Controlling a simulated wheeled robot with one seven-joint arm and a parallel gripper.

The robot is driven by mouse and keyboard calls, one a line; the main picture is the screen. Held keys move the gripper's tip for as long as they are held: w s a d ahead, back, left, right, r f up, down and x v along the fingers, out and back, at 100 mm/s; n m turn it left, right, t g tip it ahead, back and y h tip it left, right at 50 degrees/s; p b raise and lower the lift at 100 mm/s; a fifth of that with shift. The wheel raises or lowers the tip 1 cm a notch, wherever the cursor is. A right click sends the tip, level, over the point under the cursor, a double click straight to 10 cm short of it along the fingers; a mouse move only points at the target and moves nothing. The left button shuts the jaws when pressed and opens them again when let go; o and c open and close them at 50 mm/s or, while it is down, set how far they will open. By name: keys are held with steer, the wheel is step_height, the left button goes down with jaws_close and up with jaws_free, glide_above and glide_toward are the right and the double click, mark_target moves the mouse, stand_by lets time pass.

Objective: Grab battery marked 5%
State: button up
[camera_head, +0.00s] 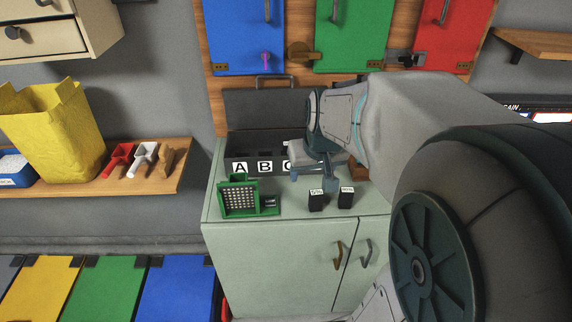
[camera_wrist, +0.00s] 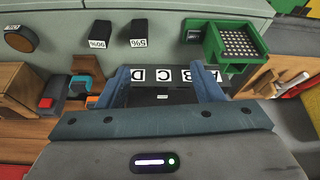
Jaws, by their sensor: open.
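Two small black batteries stand upright on the pale green cabinet top. The left one in the head view (camera_head: 316,202) has a white label that seems to read 5%, though the print is small; it is the right one in the upside-down wrist view (camera_wrist: 138,30). The other battery (camera_head: 346,200) seems to be marked 90%; it is the left one in the wrist view (camera_wrist: 101,30). My gripper (camera_head: 312,180) is open and empty, just behind and above the batteries. Its fingers (camera_wrist: 163,84) are spread apart in the wrist view, and neither touches a battery.
A green perforated device (camera_head: 238,200) stands left of the batteries. A dark open case (camera_head: 240,166) lettered A, B, C and D is behind my gripper. The cabinet (camera_head: 275,262) has door handles in front. A shelf with a yellow bag (camera_head: 50,135) is at left.

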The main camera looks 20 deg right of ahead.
steer(key=b, duration=0.2)
glide_toward(317, 193)
steer(key=shift+m, duration=0.4)
steer(key=x, duration=0.5)
steer(key=shift+w+a+r, duration=0.1)
steer(key=shift+w+r, duration=0.05)
steer(key=shift+w, duration=0.15)
steer(key=shift+s+x, duration=0.15)
steer(key=shift+x, duration=1.35)
steer(key=shift+s+x, duration=0.15)
steer(key=shift+x, duration=1.4)
steer(key=c, duration=1.1)
